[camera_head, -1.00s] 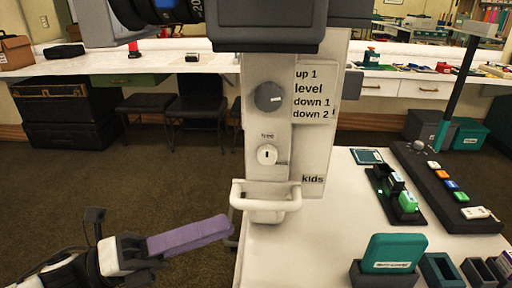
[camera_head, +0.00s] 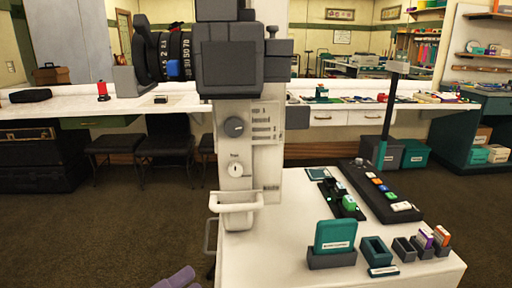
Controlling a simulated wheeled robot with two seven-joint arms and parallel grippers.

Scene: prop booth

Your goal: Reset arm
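My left gripper (camera_head: 180,278) shows only as purple, rounded pieces at the bottom edge, left of the white table. The rest of it and its arm are cut off by the frame. I cannot tell whether it is open or shut, and nothing else shows at it. My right gripper is not in view.
The white table (camera_head: 270,262) bears a teal block in a dark holder (camera_head: 333,243), small bins (camera_head: 375,251) and a dark button panel (camera_head: 388,198). Dark chairs (camera_head: 165,148) stand behind. The brown floor (camera_head: 110,230) at left is clear.

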